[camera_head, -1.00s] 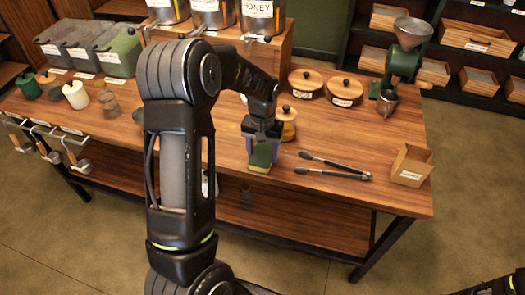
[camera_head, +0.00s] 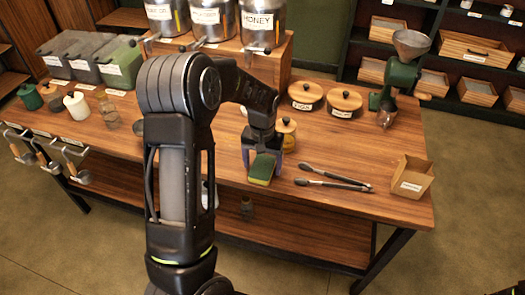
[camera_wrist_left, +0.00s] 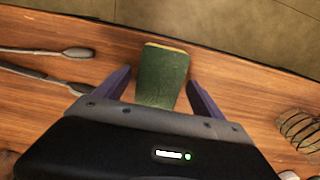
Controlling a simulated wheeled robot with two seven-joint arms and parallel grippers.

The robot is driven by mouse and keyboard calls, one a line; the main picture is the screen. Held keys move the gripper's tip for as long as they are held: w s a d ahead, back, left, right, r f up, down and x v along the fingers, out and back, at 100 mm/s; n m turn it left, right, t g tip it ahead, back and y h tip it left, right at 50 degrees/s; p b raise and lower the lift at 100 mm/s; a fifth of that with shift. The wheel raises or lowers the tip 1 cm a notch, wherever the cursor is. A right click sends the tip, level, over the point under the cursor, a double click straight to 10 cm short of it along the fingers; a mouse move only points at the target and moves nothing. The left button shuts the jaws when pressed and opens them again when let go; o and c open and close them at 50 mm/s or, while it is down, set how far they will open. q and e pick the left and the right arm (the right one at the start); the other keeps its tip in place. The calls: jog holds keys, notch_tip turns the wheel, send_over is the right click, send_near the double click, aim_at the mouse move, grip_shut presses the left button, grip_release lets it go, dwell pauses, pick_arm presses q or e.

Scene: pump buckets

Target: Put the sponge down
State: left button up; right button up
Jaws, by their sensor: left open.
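The green and yellow sponge (camera_head: 261,170) is near the table's front edge, left of the tongs. In the left wrist view the sponge (camera_wrist_left: 162,75) shows its green face between the fingers. My left gripper (camera_head: 262,160) reaches down at the sponge. It is open, with a gap showing between each finger and the sponge in the left wrist view (camera_wrist_left: 158,92). The sponge's underside is hidden, so I cannot see its contact with the table. My right gripper is out of view.
Black tongs (camera_head: 333,184) lie right of the sponge on the wooden table (camera_head: 330,215). A small wooden box (camera_head: 411,177) stands at the right end. A lidded jar (camera_head: 287,132) is close behind the gripper. The table's front edge is near.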

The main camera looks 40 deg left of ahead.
aim_at(262, 166)
pick_arm(q)
notch_tip(262, 166, up, 12)
jog(key=b, duration=0.1)
jog(key=shift+b, duration=0.3)
jog(key=shift+f, duration=0.1)
dwell(0.6)
